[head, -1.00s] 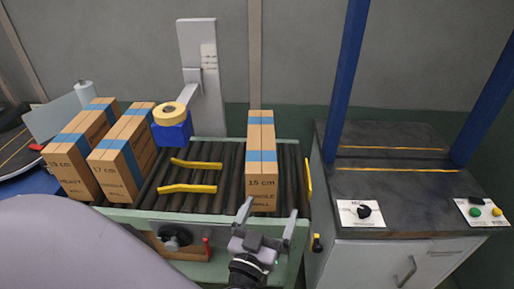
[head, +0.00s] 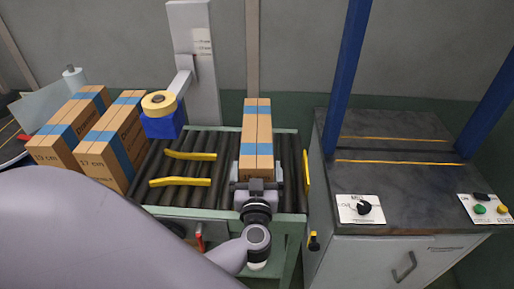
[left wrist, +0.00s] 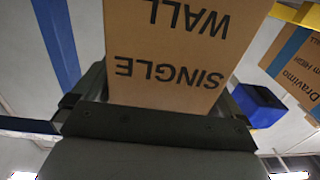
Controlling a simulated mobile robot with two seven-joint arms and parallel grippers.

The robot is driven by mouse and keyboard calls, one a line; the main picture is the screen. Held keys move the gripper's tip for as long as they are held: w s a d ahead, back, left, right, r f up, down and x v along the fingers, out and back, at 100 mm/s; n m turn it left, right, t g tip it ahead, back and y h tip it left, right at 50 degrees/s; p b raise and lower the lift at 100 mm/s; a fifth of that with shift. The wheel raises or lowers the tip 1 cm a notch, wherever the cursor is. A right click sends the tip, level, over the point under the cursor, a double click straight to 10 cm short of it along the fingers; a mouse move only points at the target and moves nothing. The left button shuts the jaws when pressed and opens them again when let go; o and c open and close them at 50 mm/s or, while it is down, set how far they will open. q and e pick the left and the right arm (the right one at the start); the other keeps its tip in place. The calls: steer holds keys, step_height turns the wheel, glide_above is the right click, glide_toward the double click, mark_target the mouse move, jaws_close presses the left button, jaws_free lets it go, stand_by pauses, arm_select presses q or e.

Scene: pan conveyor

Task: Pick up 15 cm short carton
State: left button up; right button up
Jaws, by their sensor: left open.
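The 15 cm carton (head: 257,130), brown with blue tape bands, stands at the right end of the roller conveyor. My left gripper (head: 257,177) is at its near face, with one finger on each side of the carton. The jaws are open, and the gripper hides the printed front in the head view. In the left wrist view the carton's face (left wrist: 175,60) fills the upper middle, with upside-down "SINGLE WALL" print, between the fingers. I cannot tell whether the fingers touch its sides. My right gripper is not in view.
Two other cartons, marked 13 cm (head: 62,130) and 17 cm (head: 112,145), stand at the left. The dark bench (head: 395,185) at right has clear space.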

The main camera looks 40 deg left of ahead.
arm_select(q)
steer(key=shift+w+a, duration=0.35)
steer(key=shift+w, duration=0.1)
steer(key=c, duration=0.9)
steer(key=shift+r, duration=0.15)
steer(key=c, duration=0.4)
